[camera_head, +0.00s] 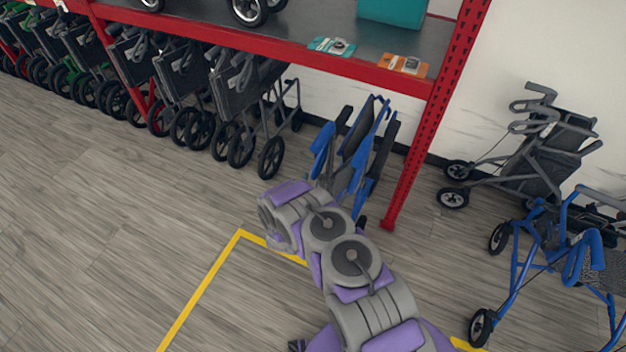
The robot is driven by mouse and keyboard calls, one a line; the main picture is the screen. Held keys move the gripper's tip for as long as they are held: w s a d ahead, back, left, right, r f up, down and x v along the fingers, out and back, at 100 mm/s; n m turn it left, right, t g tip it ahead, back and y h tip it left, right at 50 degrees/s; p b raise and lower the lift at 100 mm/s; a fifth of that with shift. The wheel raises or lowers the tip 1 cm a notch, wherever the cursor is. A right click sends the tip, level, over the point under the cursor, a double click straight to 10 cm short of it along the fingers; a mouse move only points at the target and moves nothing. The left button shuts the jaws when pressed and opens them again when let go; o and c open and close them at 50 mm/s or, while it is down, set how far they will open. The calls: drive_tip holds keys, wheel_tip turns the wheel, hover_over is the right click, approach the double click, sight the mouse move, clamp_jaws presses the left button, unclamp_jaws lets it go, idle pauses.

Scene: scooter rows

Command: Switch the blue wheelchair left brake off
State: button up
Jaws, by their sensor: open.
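A folded blue-framed chair (384,157) with dark panels stands under the right end of the red shelf rack, and its lower part is hidden behind my arm. A second blue wheeled frame (516,272) with dark wheels stands at the right edge, partly cut off. I cannot tell for sure which of the two is the blue wheelchair. No brake lever can be made out on either. My grey and purple arm reaches up from the bottom right, its upper end in front of the folded blue chair. The fingertips of my gripper do not show.
A red shelf rack (415,140) crosses the top, with a post by the folded blue chair. Several folded dark wheelchairs (237,85) stand in a row under it at left. A grey rollator (538,165) stands at right. Yellow floor tape (203,285) marks a corner. The left floor is clear.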

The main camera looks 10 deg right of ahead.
drive_tip(key=shift+w+d, duration=0.3)
drive_tip(key=shift+w, duration=0.35)
drive_tip(key=shift+c, duration=0.2)
clamp_jaws()
drive_tip(key=shift+r, duration=0.1)
